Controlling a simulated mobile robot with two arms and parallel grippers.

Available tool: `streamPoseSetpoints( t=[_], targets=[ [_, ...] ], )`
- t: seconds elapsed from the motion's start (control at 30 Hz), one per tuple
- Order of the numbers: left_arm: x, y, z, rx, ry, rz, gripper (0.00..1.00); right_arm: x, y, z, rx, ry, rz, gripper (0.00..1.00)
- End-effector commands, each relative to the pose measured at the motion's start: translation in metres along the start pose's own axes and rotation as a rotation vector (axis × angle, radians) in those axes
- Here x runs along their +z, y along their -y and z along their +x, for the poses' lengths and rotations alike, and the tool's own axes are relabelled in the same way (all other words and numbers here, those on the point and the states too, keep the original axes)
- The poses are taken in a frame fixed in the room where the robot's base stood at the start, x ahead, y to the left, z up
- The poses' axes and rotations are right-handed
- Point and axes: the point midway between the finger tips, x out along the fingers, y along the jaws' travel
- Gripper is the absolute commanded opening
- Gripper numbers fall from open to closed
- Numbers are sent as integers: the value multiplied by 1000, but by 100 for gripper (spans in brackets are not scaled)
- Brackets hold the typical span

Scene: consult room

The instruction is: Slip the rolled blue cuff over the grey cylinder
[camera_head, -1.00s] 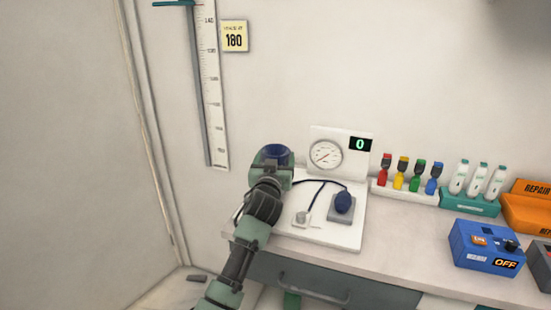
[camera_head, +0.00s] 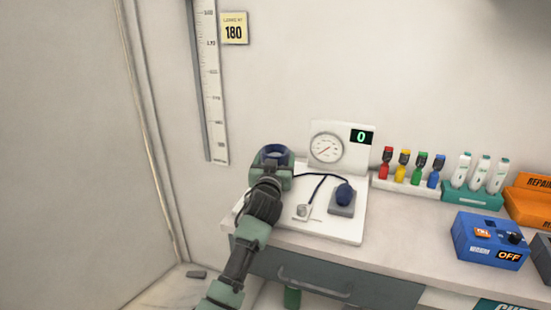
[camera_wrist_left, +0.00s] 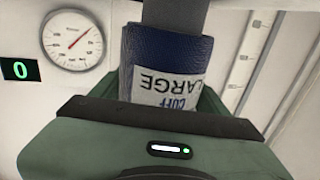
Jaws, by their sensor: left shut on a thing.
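My left gripper (camera_head: 271,166) is shut on the rolled blue cuff (camera_head: 272,150), at the left end of the counter beside the gauge board. In the left wrist view, the cuff (camera_wrist_left: 165,60) shows a white label reading LARGE CUFF upside down, with the green gripper body (camera_wrist_left: 160,145) in front. The grey cylinder (camera_wrist_left: 174,14) shows beyond the cuff's far end at the top of that view, in line with it. I cannot tell how far the cuff is around it. In the head view the cylinder is mostly hidden. My right gripper is out of view.
A white base (camera_head: 320,228) carries a dial gauge (camera_head: 325,149), a display reading 0, a navy tube and a bulb (camera_head: 344,193). Coloured bottles (camera_head: 403,166), thermometers and a blue OFF box (camera_head: 488,243) stand to the right. The wall rule (camera_head: 212,90) is behind left.

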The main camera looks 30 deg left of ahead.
Motion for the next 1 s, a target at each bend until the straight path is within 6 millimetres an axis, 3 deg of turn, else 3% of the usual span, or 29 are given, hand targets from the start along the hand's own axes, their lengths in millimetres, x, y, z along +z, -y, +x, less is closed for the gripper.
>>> streamPoseSetpoints(
  t=[0.17,0.2,0.27,0.3,0.63,1.0],
  targets=[
    [5,0,0,0,-1,0,33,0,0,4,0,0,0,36],
    [5,0,0,0,-1,0,81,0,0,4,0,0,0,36],
    [4,0,0,0,-1,0,97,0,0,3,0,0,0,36],
    [4,0,0,0,-1,0,100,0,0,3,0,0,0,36],
    [6,0,-9,1,2,0,100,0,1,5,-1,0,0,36],
    [6,0,-67,1,-1,0,100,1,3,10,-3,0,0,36]
  ],
)
